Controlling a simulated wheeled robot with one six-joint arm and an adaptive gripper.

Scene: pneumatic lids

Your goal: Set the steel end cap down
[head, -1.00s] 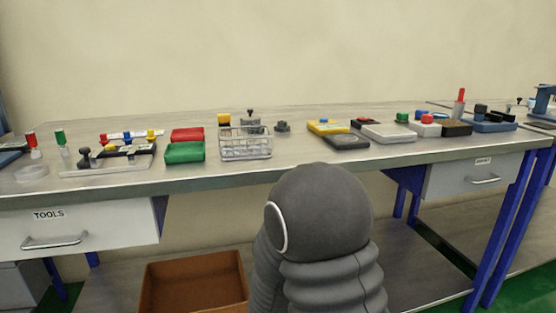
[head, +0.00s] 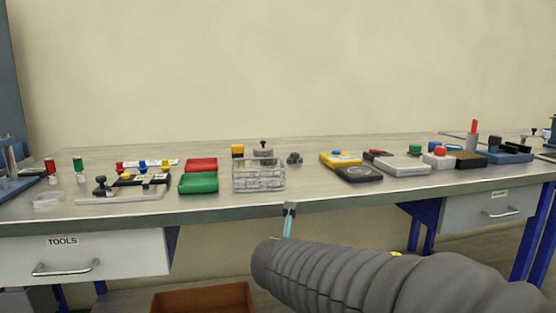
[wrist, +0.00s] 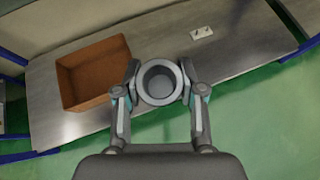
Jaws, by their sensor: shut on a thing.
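My gripper (wrist: 160,86) is shut on the steel end cap (wrist: 144,92), a grey ring-shaped cap with a hollow centre, seen in the wrist view. The cap sits between the two fingertips, above the lower shelf and the green floor. In the head view my arm reaches in from the lower right, and part of my gripper (head: 289,210) shows just in front of the bench's front edge. The cap cannot be made out in the head view.
The bench top (head: 320,196) holds a clear rack (head: 259,176), a green box (head: 198,183), a red box (head: 201,164) and several devices. A strip along its front edge is clear. A brown bin (wrist: 92,72) stands on the lower shelf (wrist: 160,40).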

